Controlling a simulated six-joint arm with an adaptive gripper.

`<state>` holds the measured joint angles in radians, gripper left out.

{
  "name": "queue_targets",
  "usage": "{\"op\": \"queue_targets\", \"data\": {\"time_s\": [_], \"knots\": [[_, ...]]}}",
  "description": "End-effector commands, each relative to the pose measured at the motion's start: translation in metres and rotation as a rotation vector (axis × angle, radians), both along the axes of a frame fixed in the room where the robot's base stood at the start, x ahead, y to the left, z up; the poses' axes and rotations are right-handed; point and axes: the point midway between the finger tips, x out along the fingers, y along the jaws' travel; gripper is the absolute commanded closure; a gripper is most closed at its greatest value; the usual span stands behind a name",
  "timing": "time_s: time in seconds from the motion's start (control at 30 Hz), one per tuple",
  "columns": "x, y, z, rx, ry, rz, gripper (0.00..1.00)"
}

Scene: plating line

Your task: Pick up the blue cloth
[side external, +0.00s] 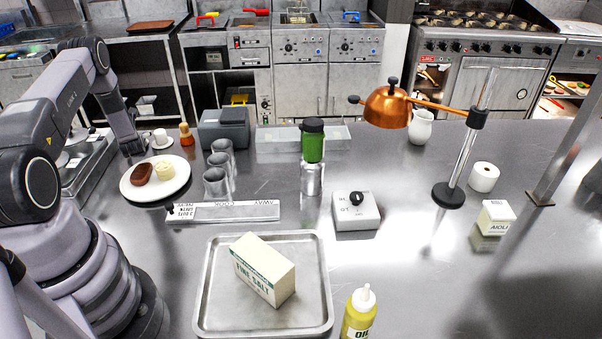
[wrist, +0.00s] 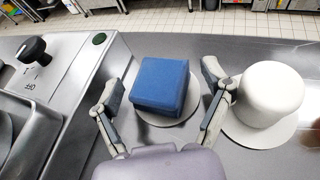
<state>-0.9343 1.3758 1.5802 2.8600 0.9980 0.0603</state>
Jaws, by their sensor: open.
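The blue cloth (wrist: 160,86) shows in the wrist view as a thick, squared, folded block. It lies on a pale round plate or disc (wrist: 190,112), whose rim shows around it. My gripper (wrist: 163,80) is open, with one finger on the left of the cloth and one on the right. Gaps show between the fingers and the cloth, and nothing is held. I cannot tell how far the fingertips are above the counter.
A white round vessel (wrist: 270,95) on a saucer stands close to the right finger. A metal appliance with a black knob (wrist: 32,50) is at the left.

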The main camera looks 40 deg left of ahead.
Motion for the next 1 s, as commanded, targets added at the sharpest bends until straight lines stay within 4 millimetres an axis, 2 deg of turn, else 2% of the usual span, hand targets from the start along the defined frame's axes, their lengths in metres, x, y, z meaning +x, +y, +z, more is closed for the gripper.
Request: {"op": "queue_targets", "data": {"time_s": [0.07,0.5,0.83,1.0], "knots": [[0.000,0.000,0.000,0.000,0.000,0.000,0.21],[0.000,0.000,0.000,0.000,0.000,0.000,0.77],[0.000,0.000,0.002,0.000,0.000,0.000,0.77],[0.000,0.000,0.024,0.002,-0.002,-0.001,0.77]]}}
